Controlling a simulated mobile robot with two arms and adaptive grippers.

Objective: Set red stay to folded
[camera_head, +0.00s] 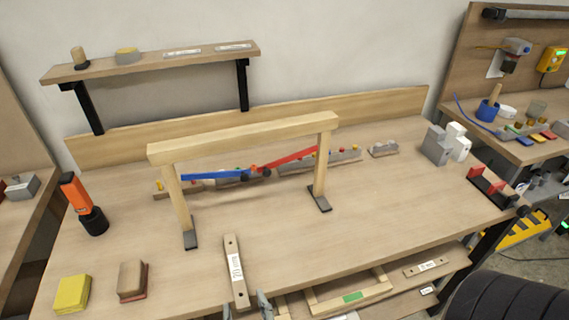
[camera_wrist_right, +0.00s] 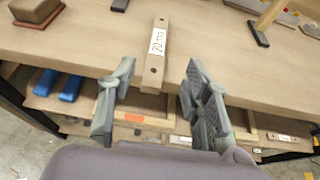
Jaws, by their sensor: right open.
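The red stay (camera_head: 292,158) is a slim red bar seen through the wooden frame (camera_head: 245,137) on the bench. It slopes up to the right from a dark joint near the middle. A blue bar (camera_head: 212,176) lies nearly level to the left of that joint. My right gripper (camera_head: 268,304) shows only in part at the bench's front edge, well in front of and below the red stay. In the right wrist view my right gripper (camera_wrist_right: 160,72) is open and empty, facing the bench edge and a labelled wooden bar (camera_wrist_right: 156,52). My left gripper is not in view.
The labelled bar lies at the front edge. A yellow block (camera_head: 72,294), a brown block (camera_head: 132,281) and an orange torch (camera_head: 84,204) are at left. Small grey blocks stand behind the frame. The right front benchtop is clear.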

